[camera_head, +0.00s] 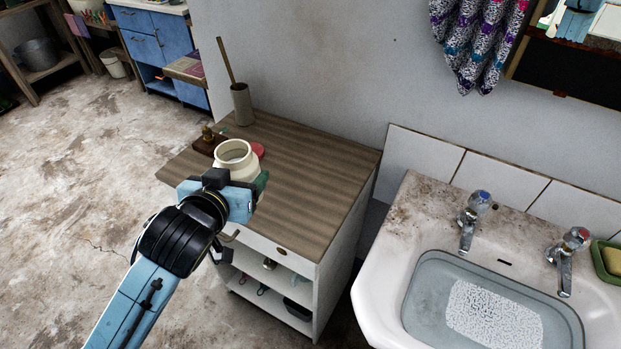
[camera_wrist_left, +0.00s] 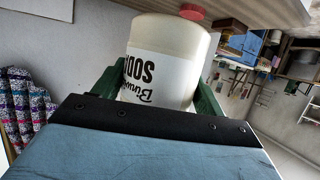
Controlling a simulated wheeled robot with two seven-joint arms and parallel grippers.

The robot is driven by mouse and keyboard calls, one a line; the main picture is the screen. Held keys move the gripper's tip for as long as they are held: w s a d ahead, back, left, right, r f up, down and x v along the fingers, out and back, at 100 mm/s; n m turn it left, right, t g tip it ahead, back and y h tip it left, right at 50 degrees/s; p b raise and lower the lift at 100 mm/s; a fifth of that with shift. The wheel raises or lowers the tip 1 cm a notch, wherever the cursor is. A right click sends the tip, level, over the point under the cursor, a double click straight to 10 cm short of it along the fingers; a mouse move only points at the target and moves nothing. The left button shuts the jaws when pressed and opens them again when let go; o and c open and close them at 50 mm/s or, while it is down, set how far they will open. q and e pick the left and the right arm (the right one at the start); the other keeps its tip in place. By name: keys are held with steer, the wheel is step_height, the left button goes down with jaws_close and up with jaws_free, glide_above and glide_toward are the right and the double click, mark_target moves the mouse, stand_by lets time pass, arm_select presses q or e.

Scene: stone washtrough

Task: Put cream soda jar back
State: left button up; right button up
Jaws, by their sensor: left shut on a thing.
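The cream soda jar (camera_head: 236,153) is a cream-white round pot with an open mouth, upright at the front left of the cabinet's wooden top (camera_head: 310,160). My left gripper (camera_head: 238,172) is shut on it. In the left wrist view the jar (camera_wrist_left: 165,62) sits between the green fingers, its black lettering upside down. The gripper hides the jar's lower front in the head view, and I cannot tell whether its base touches the wood. My right gripper is not in view.
A red round thing (camera_head: 258,149) lies close behind the jar. A small brown tray with a brass item (camera_head: 207,135) is behind left, and a grey brush holder (camera_head: 242,104) at the back. The top's right half is clear. A washbasin (camera_head: 390,268) stands right.

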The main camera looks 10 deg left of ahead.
arm_select(q)
steer(key=w+d+m+h+p, duration=0.4)
steer(key=w+d+p, duration=0.15)
steer(key=w, duration=0.45)
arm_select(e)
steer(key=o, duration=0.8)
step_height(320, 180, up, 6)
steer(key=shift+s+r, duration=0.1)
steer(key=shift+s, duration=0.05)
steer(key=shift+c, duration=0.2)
arm_select(q)
steer(key=shift+g, duration=0.3)
steer(key=shift+w+a+f+b, duration=0.15)
steer(key=shift+f+b, duration=0.1)
steer(key=shift+f, duration=1.5)
steer(key=shift+s+a+f+b, duration=0.1)
steer(key=shift+f+b, duration=0.15)
steer(key=shift+f, duration=1.5)
steer(key=shift+w+a+f+b, duration=0.15)
steer(key=shift+f+b, duration=0.1)
steer(key=shift+f, duration=1.5)
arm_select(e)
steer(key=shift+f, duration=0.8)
arm_select(q)
steer(key=shift+f, duration=0.2)
steer(key=o, duration=1.3)
steer(key=shift+s+f, duration=0.1)
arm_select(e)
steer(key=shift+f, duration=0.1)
